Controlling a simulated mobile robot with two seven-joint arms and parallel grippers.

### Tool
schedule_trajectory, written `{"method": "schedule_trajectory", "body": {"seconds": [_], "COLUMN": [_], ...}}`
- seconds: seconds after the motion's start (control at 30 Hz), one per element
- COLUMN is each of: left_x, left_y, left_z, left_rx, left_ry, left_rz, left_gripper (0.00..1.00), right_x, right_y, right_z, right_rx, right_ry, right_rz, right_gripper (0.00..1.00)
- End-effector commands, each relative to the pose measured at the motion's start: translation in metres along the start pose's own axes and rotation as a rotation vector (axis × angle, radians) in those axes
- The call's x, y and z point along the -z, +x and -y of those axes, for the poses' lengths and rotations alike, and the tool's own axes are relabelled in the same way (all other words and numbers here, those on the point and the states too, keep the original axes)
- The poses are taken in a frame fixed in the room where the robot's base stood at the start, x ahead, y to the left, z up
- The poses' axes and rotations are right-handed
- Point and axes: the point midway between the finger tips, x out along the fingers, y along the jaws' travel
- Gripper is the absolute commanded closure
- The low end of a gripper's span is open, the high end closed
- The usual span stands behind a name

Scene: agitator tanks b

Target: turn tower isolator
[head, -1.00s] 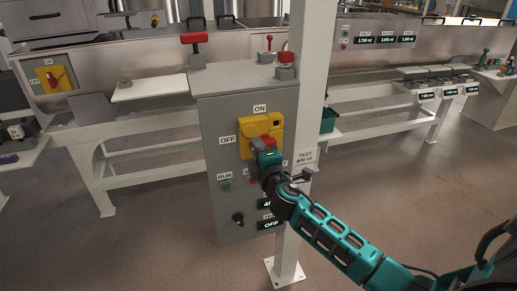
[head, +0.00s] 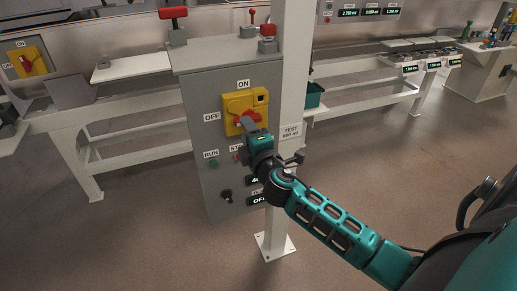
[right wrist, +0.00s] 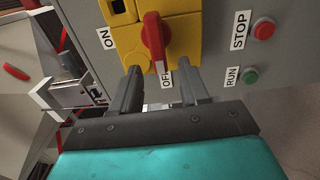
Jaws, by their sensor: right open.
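The tower isolator is a yellow plate (head: 239,104) with a red rotary handle (head: 246,120) on the front of a grey cabinet, with ON above it and OFF at its left. In the right wrist view the red handle (right wrist: 153,42) stands in front of the yellow housing (right wrist: 184,38). My right gripper (head: 251,124) is at the isolator, partly covering the handle in the head view. In the right wrist view its two fingers (right wrist: 160,85) are apart, short of the handle's tip, with nothing between them. My left gripper is not in view.
The grey cabinet (head: 200,98) also carries a green RUN button (right wrist: 250,76), a red STOP button (right wrist: 263,29), a black knob and displays. A white post (head: 290,90) stands close at its right. Another yellow isolator (head: 27,62) is at the far left.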

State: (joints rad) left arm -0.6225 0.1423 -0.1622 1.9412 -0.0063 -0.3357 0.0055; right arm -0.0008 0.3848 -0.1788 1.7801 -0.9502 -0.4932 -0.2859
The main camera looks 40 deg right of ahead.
Motion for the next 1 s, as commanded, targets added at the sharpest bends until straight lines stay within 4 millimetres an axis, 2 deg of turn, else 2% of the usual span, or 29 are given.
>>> {"method": "schedule_trajectory", "body": {"seconds": [0.03, 0.2, 0.43, 0.6, 1.0], "left_x": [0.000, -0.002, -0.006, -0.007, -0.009], "left_y": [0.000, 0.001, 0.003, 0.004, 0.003], "left_z": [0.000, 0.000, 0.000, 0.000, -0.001], "left_rx": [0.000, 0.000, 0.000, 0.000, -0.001], "left_ry": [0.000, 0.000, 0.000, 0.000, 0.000], "left_rz": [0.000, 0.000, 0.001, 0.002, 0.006], "left_gripper": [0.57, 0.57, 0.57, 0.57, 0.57], "right_x": [0.000, 0.000, 0.000, 0.000, 0.000], "right_y": [-0.013, -0.048, -0.082, -0.092, -0.094], "right_z": [0.002, 0.002, 0.002, 0.000, 0.000], "right_rx": [0.004, 0.004, 0.002, 0.000, 0.000], "right_ry": [0.001, 0.001, 0.001, -0.001, -0.001], "right_rz": [-0.001, 0.001, 0.001, 0.001, 0.001], "right_gripper": [0.55, 0.55, 0.55, 0.55, 0.55]}}
